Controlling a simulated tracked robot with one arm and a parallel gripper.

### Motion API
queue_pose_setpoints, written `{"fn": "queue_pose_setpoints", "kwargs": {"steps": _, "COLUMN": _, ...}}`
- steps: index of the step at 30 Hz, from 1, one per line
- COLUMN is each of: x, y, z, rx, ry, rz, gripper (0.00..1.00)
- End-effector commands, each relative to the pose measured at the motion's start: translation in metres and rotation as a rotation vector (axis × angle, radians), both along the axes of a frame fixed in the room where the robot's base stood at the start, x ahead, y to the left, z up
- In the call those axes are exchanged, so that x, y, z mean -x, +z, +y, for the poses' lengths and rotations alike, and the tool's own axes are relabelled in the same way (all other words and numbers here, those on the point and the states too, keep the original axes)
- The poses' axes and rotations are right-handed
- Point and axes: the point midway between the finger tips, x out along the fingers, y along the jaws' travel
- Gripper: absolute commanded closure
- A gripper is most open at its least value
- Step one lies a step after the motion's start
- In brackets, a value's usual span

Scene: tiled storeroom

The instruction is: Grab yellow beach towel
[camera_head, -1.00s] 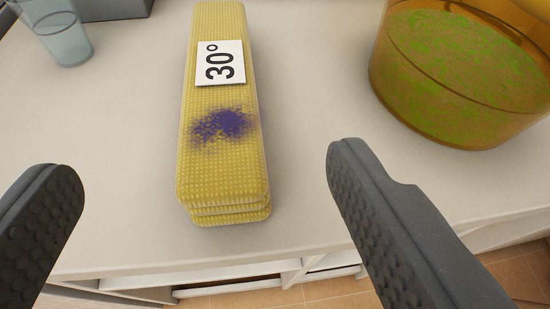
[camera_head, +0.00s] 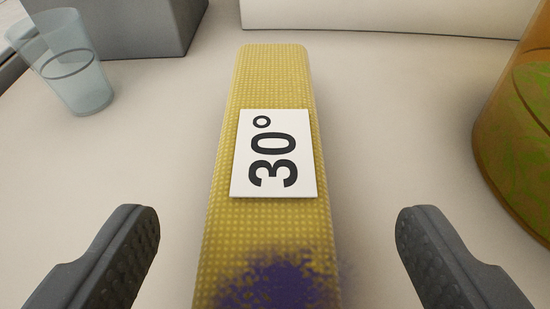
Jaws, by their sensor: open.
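The yellow beach towel (camera_head: 270,225) lies folded in a long narrow stack on a white surface, running away from me. It has a white label reading 30° (camera_head: 274,154) and a purple stain (camera_head: 282,284) toward its near end. The near end is cut off by the bottom of the view. My gripper (camera_head: 277,225) is open and empty, with one finger on each side of the towel and a gap between each finger and the towel. I cannot tell how far above the surface the fingertips are.
A clear glass (camera_head: 78,72) stands at the upper left, in front of a grey box (camera_head: 135,28). An amber see-through container with green contents (camera_head: 520,130) stands at the right. A pale wall or ledge (camera_head: 390,18) closes the back. The white surface (camera_head: 400,110) around the towel is clear.

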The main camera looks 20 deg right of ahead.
Motion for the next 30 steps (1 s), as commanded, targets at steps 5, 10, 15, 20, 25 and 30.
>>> {"fn": "queue_pose_setpoints", "kwargs": {"steps": 5, "x": -0.014, "y": -0.004, "z": -0.003, "rx": 0.0, "ry": 0.001, "rz": -0.002, "gripper": 0.24}}
{"fn": "queue_pose_setpoints", "kwargs": {"steps": 10, "x": -0.034, "y": -0.011, "z": -0.008, "rx": 0.001, "ry": 0.001, "rz": -0.001, "gripper": 0.24}}
{"fn": "queue_pose_setpoints", "kwargs": {"steps": 15, "x": -0.046, "y": -0.014, "z": -0.012, "rx": 0.001, "ry": 0.001, "rz": -0.002, "gripper": 0.24}}
{"fn": "queue_pose_setpoints", "kwargs": {"steps": 20, "x": -0.047, "y": -0.014, "z": -0.012, "rx": 0.0, "ry": 0.001, "rz": -0.001, "gripper": 0.24}}
{"fn": "queue_pose_setpoints", "kwargs": {"steps": 25, "x": -0.047, "y": -0.014, "z": -0.011, "rx": 0.0, "ry": 0.002, "rz": -0.001, "gripper": 0.51}}
{"fn": "queue_pose_setpoints", "kwargs": {"steps": 30, "x": -0.047, "y": -0.014, "z": -0.011, "rx": 0.0, "ry": 0.002, "rz": -0.001, "gripper": 0.76}}
